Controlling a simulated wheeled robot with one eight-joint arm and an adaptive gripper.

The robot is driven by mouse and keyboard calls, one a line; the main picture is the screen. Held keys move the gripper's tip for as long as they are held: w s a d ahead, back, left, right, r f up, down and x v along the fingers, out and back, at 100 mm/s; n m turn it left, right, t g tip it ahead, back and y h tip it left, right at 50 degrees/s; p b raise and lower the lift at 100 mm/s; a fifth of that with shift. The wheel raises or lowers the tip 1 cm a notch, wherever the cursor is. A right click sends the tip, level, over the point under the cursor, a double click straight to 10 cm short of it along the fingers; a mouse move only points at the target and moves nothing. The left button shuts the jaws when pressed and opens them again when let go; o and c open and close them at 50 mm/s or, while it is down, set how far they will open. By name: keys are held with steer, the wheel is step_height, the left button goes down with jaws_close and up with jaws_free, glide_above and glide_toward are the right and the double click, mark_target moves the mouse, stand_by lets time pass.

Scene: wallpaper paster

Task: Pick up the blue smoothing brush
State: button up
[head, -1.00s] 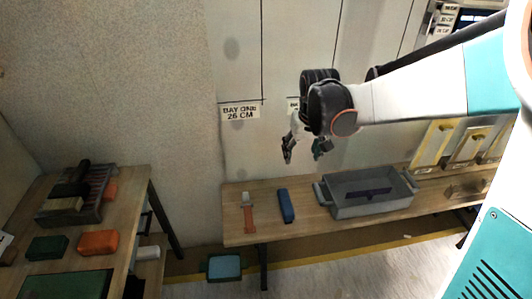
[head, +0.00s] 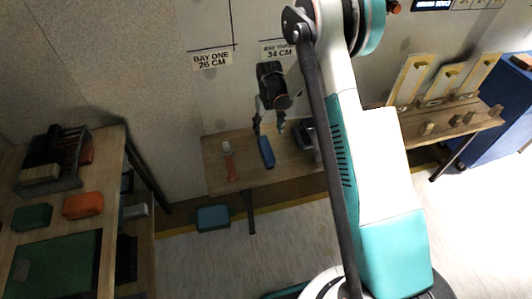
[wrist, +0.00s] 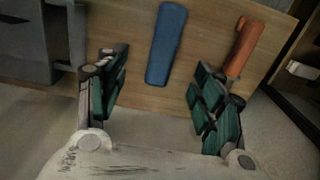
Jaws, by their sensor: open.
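The blue smoothing brush (head: 266,152) lies on the wooden bench (head: 214,160) at the back, its long side pointing away from me. It also shows in the wrist view (wrist: 167,44), lying between and beyond the fingers. My gripper (head: 269,126) is open and empty above the bench, close to the brush in the picture and apart from it. In the wrist view my gripper (wrist: 160,95) has its two green-padded fingers spread wide, one on each side of the brush's line.
An orange-handled tool (head: 229,162) lies left of the brush. A grey tray (head: 308,140) stands to its right, partly hidden by my arm. A left table holds a green block (head: 32,217) and an orange block (head: 83,205). Yellow boards (head: 411,80) stand at right.

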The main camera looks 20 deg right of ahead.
mark_target(266, 147)
step_height(266, 147, down, 8)
steer(key=shift+r+b, duration=0.1)
steer(key=shift+b, duration=1.1)
steer(key=shift+w+a+f+b, duration=0.15)
steer(key=shift+f+b, duration=0.35)
steer(key=shift+f, duration=0.4)
steer(key=shift+w+a+f+b, duration=0.1)
steer(key=shift+f+b, duration=0.4)
steer(key=shift+f, duration=0.35)
steer(key=shift+w+a+f+b, duration=0.15)
steer(key=shift+f+b, duration=0.35)
steer(key=shift+f, duration=0.4)
steer(key=shift+r, duration=0.1)
steer(key=c, duration=1.5)
steer(key=shift+o, duration=0.2)
step_height(266, 147, up, 20)
steer(key=p, duration=0.7)
